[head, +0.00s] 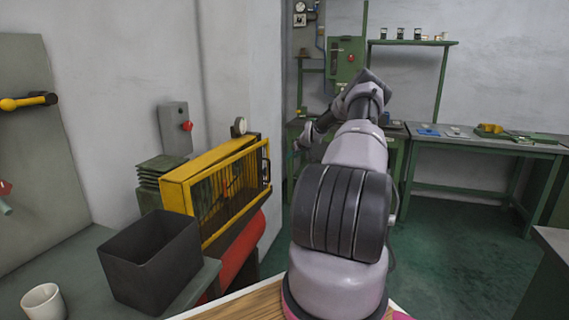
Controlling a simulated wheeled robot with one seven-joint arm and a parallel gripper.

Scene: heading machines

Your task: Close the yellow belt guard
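The yellow belt guard (178,195) is a box-like yellow frame with thin bars, left of centre in the head view, beside the wall. A dark upright handle (265,170) shows at its right end. Dark space and a small red part show behind the bars. I cannot tell whether the barred panel sits flush or stands ajar. My gripper (296,147) is small and dark at the end of my arm, to the right of the guard and apart from it in the picture. Its fingers are too small to read, and it holds nothing I can make out.
A black open bin (150,262) and a white cup (43,301) stand on the grey bench at front left. A red cylinder (238,250) lies below the guard. Green workbenches (480,146) line the back wall. Green floor (450,250) is clear at right.

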